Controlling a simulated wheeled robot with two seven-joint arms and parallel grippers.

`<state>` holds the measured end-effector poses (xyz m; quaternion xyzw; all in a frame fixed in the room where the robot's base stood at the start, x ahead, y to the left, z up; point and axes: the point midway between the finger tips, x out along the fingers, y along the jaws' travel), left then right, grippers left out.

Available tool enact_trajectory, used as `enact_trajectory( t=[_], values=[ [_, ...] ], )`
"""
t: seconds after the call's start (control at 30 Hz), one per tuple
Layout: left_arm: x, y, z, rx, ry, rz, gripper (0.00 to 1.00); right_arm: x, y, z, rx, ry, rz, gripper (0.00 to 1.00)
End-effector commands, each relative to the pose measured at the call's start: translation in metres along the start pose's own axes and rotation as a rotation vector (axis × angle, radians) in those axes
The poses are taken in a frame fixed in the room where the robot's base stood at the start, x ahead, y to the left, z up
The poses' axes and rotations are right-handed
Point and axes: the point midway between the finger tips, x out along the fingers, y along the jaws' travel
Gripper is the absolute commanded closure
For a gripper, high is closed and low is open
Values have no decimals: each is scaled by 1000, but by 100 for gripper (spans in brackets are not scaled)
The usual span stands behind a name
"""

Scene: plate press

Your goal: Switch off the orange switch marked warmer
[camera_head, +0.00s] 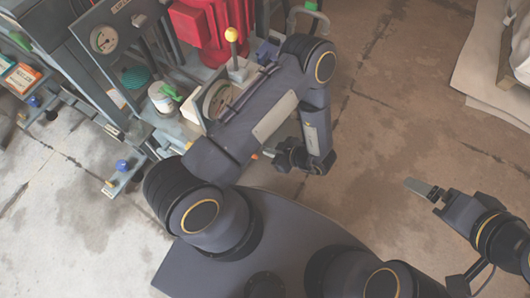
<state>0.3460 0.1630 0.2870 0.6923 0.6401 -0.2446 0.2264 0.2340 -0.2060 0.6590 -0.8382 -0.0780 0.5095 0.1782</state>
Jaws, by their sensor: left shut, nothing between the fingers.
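A small orange piece (255,157) shows just left of my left gripper, beside my upper arm link. I cannot tell whether it is the warmer switch, and no warmer marking is readable. My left gripper (269,153) is shut and empty, pointing left toward the orange piece, with a small gap between them in the picture. My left arm hides part of the machine behind it. My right gripper (422,187) is at the right over the floor, away from the machine, and holds nothing visible. Its finger gap is unclear.
The press frame (95,85) stands at upper left with a red machine body (205,30), gauges (104,39), a yellow-knobbed lever (232,35) and a white can (162,97). Orange boxes (22,76) lie at far left. A covered pallet (490,65) is at upper right. Floor between is clear.

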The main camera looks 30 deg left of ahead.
Motion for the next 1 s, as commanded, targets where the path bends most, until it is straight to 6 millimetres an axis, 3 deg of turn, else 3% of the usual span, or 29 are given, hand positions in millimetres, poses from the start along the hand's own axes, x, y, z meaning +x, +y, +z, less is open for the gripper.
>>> enact_trajectory(
  t=[0.43,0.5,0.7,1.0],
  values=[
    [94,-1,3,-1,0,-3,100,34,15,17,0,0,0,2],
    [96,0,18,2,-3,0,100,40,18,20,0,0,0,2],
    [100,0,36,0,-2,0,100,48,22,24,0,0,0,2],
    [99,0,39,-1,-2,0,100,49,22,25,0,0,0,2]
  ],
)
